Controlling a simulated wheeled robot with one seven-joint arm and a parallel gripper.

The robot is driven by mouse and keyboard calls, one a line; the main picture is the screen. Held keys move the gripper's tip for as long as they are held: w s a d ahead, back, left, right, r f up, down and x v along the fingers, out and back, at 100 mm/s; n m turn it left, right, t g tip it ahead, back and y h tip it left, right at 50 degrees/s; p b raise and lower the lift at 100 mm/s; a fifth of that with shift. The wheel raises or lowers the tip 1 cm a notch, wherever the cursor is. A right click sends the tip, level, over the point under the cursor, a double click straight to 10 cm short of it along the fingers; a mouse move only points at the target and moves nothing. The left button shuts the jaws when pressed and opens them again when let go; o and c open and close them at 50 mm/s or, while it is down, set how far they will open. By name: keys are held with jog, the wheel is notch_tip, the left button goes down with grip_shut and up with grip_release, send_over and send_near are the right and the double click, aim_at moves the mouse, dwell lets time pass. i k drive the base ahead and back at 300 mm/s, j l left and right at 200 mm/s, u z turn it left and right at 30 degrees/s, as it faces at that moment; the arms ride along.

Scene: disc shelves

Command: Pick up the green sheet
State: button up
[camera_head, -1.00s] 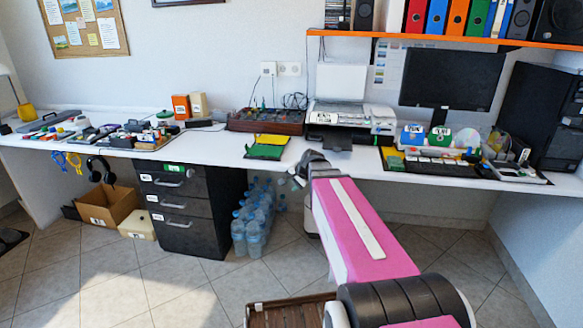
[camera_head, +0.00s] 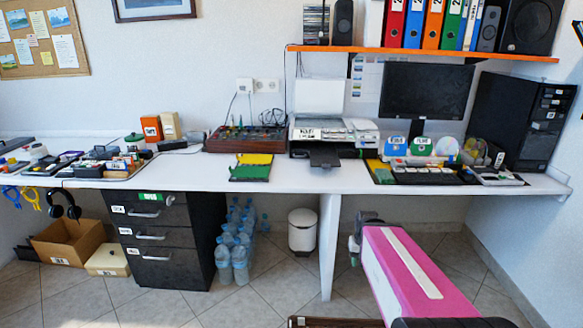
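A flat green sheet (camera_head: 249,174) lies on the white desk left of the printer, with a yellow sheet or part (camera_head: 256,159) along its far side; I cannot tell whether the two are joined. My gripper (camera_head: 355,250) is at the end of my pink arm, below the desk front and right of the desk leg. It is well away from the green sheet, to its right and lower. The gripper is small and dark here, and its fingers cannot be made out.
A printer (camera_head: 330,130) and a mixer-like box (camera_head: 245,139) stand behind and beside the sheet. The desk (camera_head: 300,178) has clear room around the sheet's front. Below are drawers (camera_head: 165,240), water bottles (camera_head: 240,262), a white bin (camera_head: 302,232) and a desk leg (camera_head: 329,245).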

aim_at(259, 172)
jog(key=j+z, duration=0.2)
jog(key=z, duration=0.3)
jog(key=j+z, duration=0.25)
jog(key=z, duration=0.2)
jog(key=j+z, duration=0.2)
jog(key=z, duration=0.3)
jog(key=k+j+z, duration=0.1)
jog(key=z, duration=0.4)
jog(key=k+j+z, duration=0.55)
jog(key=z, duration=0.2)
jog(key=k+j+z, duration=0.1)
jog(key=k+z, duration=0.25)
